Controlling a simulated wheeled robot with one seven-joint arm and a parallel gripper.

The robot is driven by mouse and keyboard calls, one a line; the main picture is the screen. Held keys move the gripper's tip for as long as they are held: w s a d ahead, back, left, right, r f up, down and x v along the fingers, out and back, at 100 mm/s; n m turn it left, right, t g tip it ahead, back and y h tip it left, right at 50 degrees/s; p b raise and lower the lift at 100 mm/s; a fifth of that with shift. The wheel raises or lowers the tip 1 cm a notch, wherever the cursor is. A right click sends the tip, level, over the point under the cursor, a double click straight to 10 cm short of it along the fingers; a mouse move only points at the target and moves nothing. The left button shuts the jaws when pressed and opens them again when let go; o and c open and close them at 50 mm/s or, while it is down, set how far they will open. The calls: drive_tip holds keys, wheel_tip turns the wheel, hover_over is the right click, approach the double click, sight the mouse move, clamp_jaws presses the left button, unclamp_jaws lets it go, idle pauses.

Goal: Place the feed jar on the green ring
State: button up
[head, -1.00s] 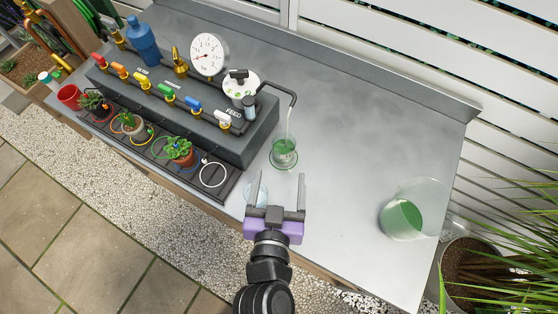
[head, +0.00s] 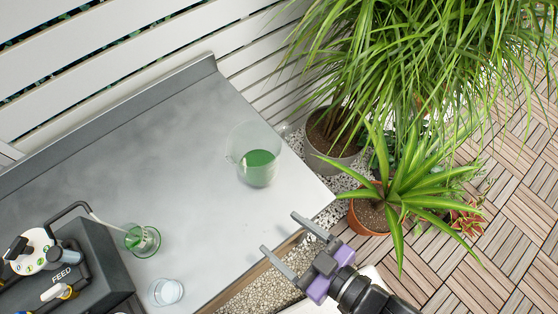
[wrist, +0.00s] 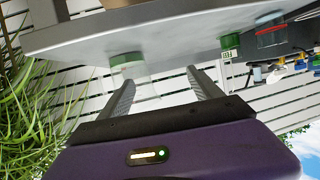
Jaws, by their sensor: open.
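My gripper (head: 278,231) is open and empty over the counter's front edge, in front of a large clear jar (head: 257,160) with green liquid in its bottom. In the wrist view, which looks upside down, this jar (wrist: 130,72) shows beyond the fingers, nearer the left one. A smaller jar (head: 141,239) with green liquid stands under the spout beside the FEED label. No label shows on the large jar, so I cannot tell for certain which is the feed jar.
A small clear glass (head: 166,291) stands near the counter's front edge. The dark tap block (head: 88,262) is at lower left. Potted plants (head: 375,212) stand beyond the counter's right end. The counter (head: 205,205) is bare between the two green-filled jars.

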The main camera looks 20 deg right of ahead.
drive_tip(key=s+d+r+m+t+h, duration=0.1)
drive_tip(key=s+d+r+m+h, duration=0.1)
drive_tip(key=s+d+r, duration=0.2)
drive_tip(key=s+d+r+m+t+h, duration=0.1)
drive_tip(key=s+d+r+m+h, duration=0.1)
drive_tip(key=d, duration=0.6)
wheel_tip(320, 180, up, 3)
drive_tip(key=s+h, duration=0.1)
drive_tip(key=s, duration=0.1)
drive_tip(key=shift+s+d+f, duration=0.15)
drive_tip(key=shift+s, duration=0.15)
